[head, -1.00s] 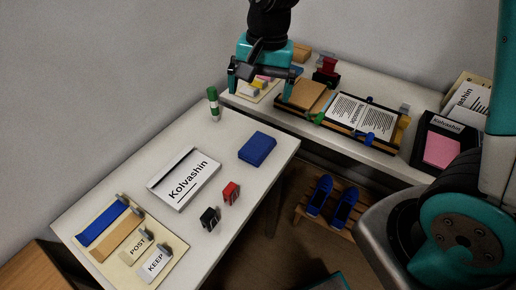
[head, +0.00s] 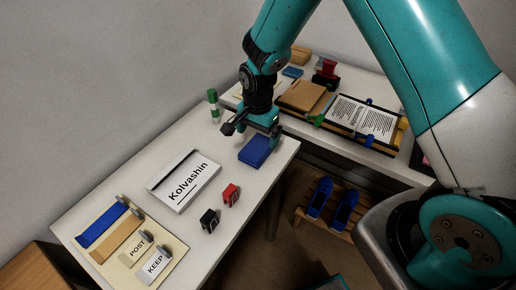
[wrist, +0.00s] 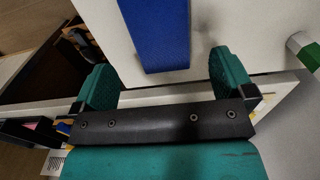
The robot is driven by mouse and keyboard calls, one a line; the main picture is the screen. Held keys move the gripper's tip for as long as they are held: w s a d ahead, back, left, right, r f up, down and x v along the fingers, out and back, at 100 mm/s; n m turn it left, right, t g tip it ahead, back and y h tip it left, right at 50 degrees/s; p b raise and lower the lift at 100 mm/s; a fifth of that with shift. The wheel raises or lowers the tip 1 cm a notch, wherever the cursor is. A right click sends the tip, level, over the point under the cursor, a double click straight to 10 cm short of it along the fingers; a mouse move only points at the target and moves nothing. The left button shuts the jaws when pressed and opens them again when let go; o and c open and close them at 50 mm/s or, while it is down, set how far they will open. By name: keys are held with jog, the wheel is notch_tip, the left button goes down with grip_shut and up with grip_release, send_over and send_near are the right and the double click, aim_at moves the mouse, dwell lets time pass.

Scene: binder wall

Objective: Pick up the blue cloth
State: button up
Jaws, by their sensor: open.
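The blue cloth (head: 258,150) is a folded rectangular block lying flat near the right edge of the white desk. My gripper (head: 262,132) hangs just above its far side, pointing down. In the wrist view the cloth (wrist: 156,32) extends up from between the jaws, and my gripper (wrist: 163,75) is open with one green finger on each side of it. The fingers do not appear to touch the cloth. How high they are above the desk is hard to tell.
A green-and-white glue stick (head: 213,105) stands close left of my gripper. A Kolvashin binder (head: 184,181), a red clip (head: 231,194) and a black clip (head: 209,220) lie nearer.

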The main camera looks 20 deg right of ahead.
aim_at(259, 146)
notch_tip(259, 146, down, 5)
jog(key=shift+d+f+p, duration=0.1)
jog(key=shift+f+p, duration=0.1)
jog(key=shift+p, duration=0.3)
jog(key=c, duration=0.9)
